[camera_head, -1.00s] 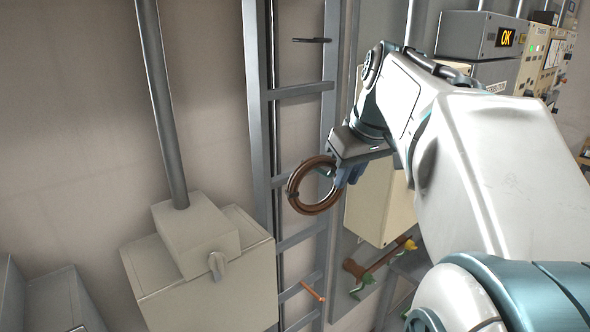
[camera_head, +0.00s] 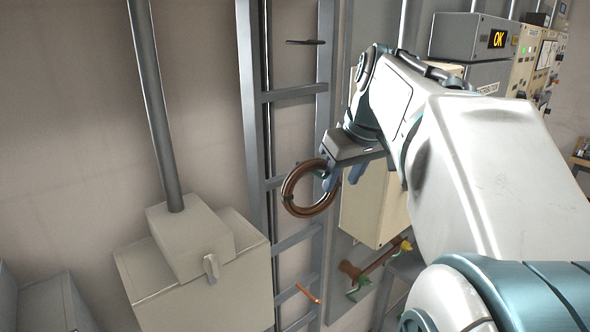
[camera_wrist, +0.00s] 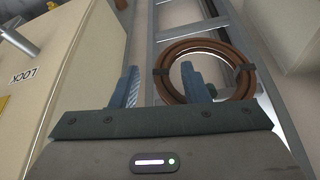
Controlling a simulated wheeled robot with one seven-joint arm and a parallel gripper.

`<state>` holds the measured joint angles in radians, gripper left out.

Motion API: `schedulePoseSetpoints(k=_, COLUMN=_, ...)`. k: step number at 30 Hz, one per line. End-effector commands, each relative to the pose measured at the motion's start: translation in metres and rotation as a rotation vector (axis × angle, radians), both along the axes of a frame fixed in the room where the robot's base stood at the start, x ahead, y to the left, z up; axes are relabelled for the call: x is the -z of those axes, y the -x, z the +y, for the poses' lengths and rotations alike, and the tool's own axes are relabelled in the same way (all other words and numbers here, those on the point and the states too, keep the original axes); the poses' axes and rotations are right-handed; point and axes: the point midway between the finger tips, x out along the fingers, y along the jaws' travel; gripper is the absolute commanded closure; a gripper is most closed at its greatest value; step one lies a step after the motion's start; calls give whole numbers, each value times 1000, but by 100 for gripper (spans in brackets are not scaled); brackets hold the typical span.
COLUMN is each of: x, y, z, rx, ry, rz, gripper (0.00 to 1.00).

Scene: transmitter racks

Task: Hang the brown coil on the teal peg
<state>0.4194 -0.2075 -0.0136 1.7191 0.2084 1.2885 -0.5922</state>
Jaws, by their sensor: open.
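The brown coil (camera_head: 288,196) is a ring with dark ties, upright in front of the grey ladder-like rack, left of my gripper (camera_head: 342,178). My gripper is open, its two blue fingers spread apart. In the wrist view the coil (camera_wrist: 172,90) shows at the right finger, which overlaps the ring's opening; the left finger is clear of it. I cannot tell whether the right finger touches the coil.
A black peg (camera_head: 305,42) sticks out higher on the rack (camera_head: 295,92), and an orange peg (camera_head: 308,293) lower. A brown bar (camera_head: 376,262) with green and yellow ends is at lower right. Beige boxes stand left (camera_head: 195,285) and behind my gripper (camera_head: 368,212).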

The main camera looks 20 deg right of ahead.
Motion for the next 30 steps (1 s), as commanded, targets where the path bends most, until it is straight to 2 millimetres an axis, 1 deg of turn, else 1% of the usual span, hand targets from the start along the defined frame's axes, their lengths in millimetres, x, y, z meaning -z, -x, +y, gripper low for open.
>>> schedulePoseSetpoints(k=2, x=-2, y=1, z=0, rx=0, ry=0, rz=-1, gripper=59)
schedulePoseSetpoints(k=5, x=-12, y=4, z=-1, rx=1, ry=1, rz=-3, gripper=59)
schedulePoseSetpoints(k=8, x=-27, y=11, z=-1, rx=0, ry=2, rz=-4, gripper=59)
schedulePoseSetpoints(k=15, x=-74, y=30, z=-4, rx=0, ry=2, rz=-3, gripper=59)
schedulePoseSetpoints(k=20, x=-97, y=40, z=-5, rx=0, ry=2, rz=-3, gripper=59)
schedulePoseSetpoints(k=24, x=-107, y=45, z=-5, rx=0, ry=1, rz=-2, gripper=59)
schedulePoseSetpoints(k=30, x=-111, y=47, z=-5, rx=0, ry=0, rz=-1, gripper=59)
